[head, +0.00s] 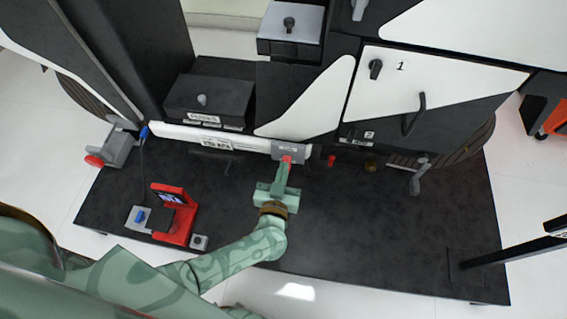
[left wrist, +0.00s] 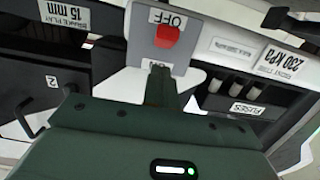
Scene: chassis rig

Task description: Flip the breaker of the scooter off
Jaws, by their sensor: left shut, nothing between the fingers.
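The breaker (head: 290,150) is a grey plate on the white rail of the scooter, in the middle of the head view. It also shows in the left wrist view (left wrist: 143,42), with an OFF label at one end and a partly covered ON label at the other. Its red lever (left wrist: 167,36) lies close to the OFF label. My left gripper (head: 286,165) is shut and empty, its fingers pointing at the breaker. In the left wrist view the fingertips (left wrist: 160,70) sit over the ON end, a little apart from the lever; contact cannot be told. My right gripper is not in view.
A red device with a screen (head: 175,215) stands on the dark platform (head: 380,245) to the left. A grey vise-like clamp (head: 115,150) is at the far left. Fuses (left wrist: 235,85) sit beside the breaker. A white panel with handles (head: 425,85) is at upper right.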

